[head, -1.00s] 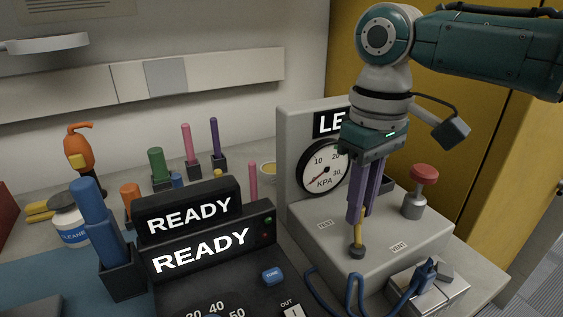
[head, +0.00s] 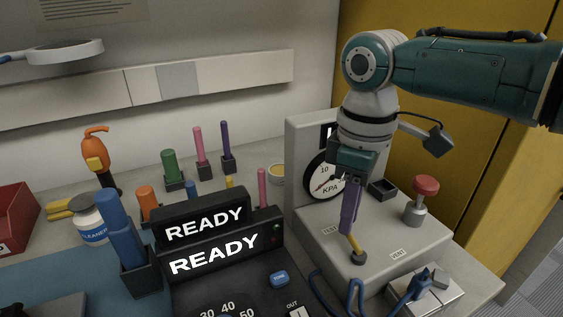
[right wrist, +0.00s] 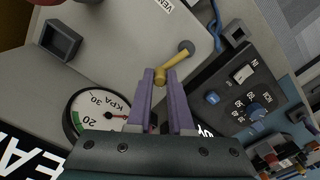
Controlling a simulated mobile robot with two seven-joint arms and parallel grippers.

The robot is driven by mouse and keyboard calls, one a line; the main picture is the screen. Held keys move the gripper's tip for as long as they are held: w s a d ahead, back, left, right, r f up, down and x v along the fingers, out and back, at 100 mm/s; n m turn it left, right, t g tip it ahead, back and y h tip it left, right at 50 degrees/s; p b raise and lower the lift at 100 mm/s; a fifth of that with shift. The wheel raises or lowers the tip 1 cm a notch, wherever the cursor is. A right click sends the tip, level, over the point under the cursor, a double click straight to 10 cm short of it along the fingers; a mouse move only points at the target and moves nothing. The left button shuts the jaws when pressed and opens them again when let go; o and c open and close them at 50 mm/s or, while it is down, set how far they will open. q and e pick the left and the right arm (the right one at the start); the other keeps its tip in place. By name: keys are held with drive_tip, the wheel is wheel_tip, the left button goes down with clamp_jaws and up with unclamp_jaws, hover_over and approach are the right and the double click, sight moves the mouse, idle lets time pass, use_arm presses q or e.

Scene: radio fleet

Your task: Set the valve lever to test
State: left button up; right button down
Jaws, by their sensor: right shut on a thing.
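The valve lever (head: 354,243) is a short yellow bar on a dark round pivot (head: 359,258), on top of a grey box (head: 384,227). It leans left from the pivot, towards the left label (head: 330,230), which seems to read TEST. A VENT label (head: 398,254) lies to the pivot's right. My right gripper (head: 350,232), with purple fingers, is shut on the lever's free end. In the right wrist view the lever (right wrist: 174,59) runs from between the fingertips (right wrist: 160,75) to the pivot. My left gripper is not in view.
A gauge (head: 324,178) marked KPA stands behind the gripper, partly hidden by it. A red knob (head: 425,186) rises to the right. A black READY unit (head: 225,250) stands left of the box. Blue cable and metal blocks (head: 428,295) lie in front.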

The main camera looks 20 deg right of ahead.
drive_tip(key=c, duration=0.8)
unclamp_jaws()
wheel_tip(320, 180, up, 10)
drive_tip(key=shift+p, duration=0.85)
drive_tip(key=shift+a+f, duration=0.1)
drive_tip(key=shift+a, duration=0.05)
